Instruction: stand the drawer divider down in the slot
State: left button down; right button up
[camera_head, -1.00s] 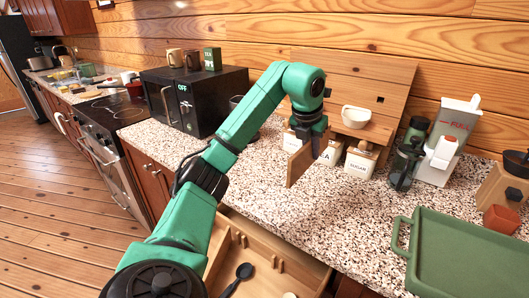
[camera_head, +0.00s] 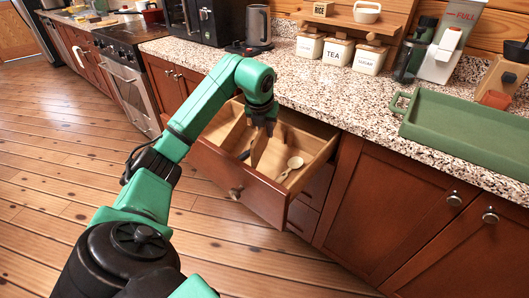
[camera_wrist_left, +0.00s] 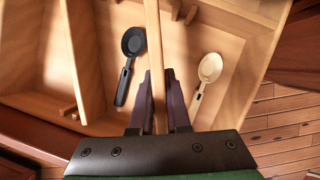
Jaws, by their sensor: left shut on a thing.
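The drawer divider, a thin light-wood board, is upright in my left gripper (camera_head: 263,122) in the head view. In the left wrist view the divider (camera_wrist_left: 154,45) shows edge-on, clamped between the two dark fingers (camera_wrist_left: 158,105). It is over or within the open drawer (camera_head: 232,180), between a black spoon (camera_wrist_left: 131,50) and a pale wooden spoon (camera_wrist_left: 207,72). Paired wooden guide blocks (camera_wrist_left: 184,11) show at the drawer's far wall, just right of the divider's top end. Whether its lower edge touches the drawer floor is hidden. My right gripper is out of view.
A fixed partition (camera_wrist_left: 86,55) stands left of the black spoon in the drawer. Wooden floor lies open in front.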

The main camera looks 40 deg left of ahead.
aim_at(261, 130)
pick_arm(q)
notch_tip(261, 130, down, 8)
jog(key=shift+f, duration=0.15)
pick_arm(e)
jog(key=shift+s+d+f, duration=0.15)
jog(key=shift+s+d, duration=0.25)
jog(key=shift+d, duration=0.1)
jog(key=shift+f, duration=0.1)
pick_arm(q)
jog(key=c, duration=0.9)
grip_release()
jog(key=shift+f, duration=0.1)
jog(key=shift+r, duration=0.3)
jog(key=v, duration=1.1)
jog(key=shift+s+d+r, duration=0.15)
jog(key=shift+s+r, duration=0.15)
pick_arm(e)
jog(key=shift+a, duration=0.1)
